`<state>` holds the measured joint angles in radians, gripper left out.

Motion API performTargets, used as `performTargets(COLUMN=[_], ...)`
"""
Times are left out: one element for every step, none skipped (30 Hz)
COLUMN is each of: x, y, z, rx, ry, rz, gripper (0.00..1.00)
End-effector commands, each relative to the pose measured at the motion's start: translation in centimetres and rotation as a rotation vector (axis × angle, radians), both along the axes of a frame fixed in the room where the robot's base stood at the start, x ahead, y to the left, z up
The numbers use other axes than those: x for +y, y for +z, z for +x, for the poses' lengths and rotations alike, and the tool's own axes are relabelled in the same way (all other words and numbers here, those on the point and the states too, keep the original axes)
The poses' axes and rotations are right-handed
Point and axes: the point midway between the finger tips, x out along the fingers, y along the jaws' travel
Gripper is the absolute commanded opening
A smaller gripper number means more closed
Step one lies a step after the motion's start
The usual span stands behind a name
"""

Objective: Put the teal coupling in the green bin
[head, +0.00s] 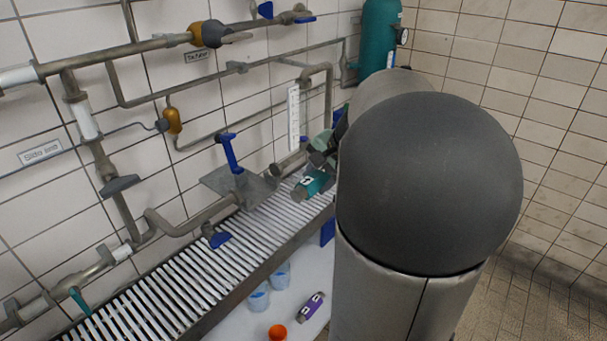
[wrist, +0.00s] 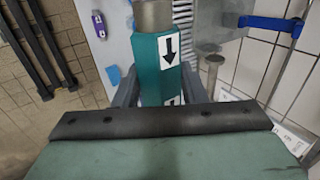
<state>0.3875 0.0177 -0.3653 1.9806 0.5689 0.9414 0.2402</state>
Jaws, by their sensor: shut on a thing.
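The teal coupling (head: 313,183) has a grey metal end and a white label with a black arrow. My gripper (head: 323,165) is shut on it and holds it above the slatted grating, near the wall pipes. In the wrist view the coupling (wrist: 171,68) sits between the two fingers of my gripper (wrist: 158,90), its metal end pointing away from the palm. My arm hides part of the gripper in the head view. I see no green bin in either view.
A slatted grating (head: 170,292) runs along the tiled wall. A blue-handled valve (head: 229,153) and pipes stand close left of the coupling. Below are a purple part (head: 311,306), clear blue cups (head: 280,275) and an orange item (head: 277,332). A teal cylinder (head: 378,40) stands behind.

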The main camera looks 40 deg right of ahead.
Motion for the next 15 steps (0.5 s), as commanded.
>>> performTargets(x=[-0.3, -0.4, -0.5, -0.7, -0.8, -1.0, -1.1, -1.2, -1.4, -1.5, -1.6, -1.8, -1.9, -2.0, -2.1], y=[0.0, 0.0, 0.0, 0.0, 0.0, 0.0, 0.0, 0.0, 0.0, 0.0, 0.0, 0.0, 0.0, 0.0, 0.0], z=[-0.8, -1.2, -1.8, -2.2, -2.6, -3.2, -3.6, -4.0, -4.6, -5.0, -5.5, -6.0, -6.4, -6.7, -7.0], rx=[-0.003, -0.002, -0.002, -0.003, -0.003, -0.003, -0.003, -0.003, -0.003, -0.003, -0.002, -0.002, -0.002, -0.002, -0.002], ry=[-0.002, -0.003, -0.003, -0.003, -0.003, -0.004, -0.004, -0.003, -0.002, -0.002, -0.003, -0.004, -0.003, -0.002, -0.001], rz=[-0.001, 0.000, 0.000, 0.000, -0.001, 0.001, 0.001, 0.000, -0.001, 0.000, 0.000, 0.000, 0.000, -0.001, -0.001], gripper=[0.04, 0.04, 0.04, 0.04, 0.04, 0.04, 0.04, 0.04, 0.04, 0.04, 0.04, 0.04, 0.04, 0.04, 0.04])
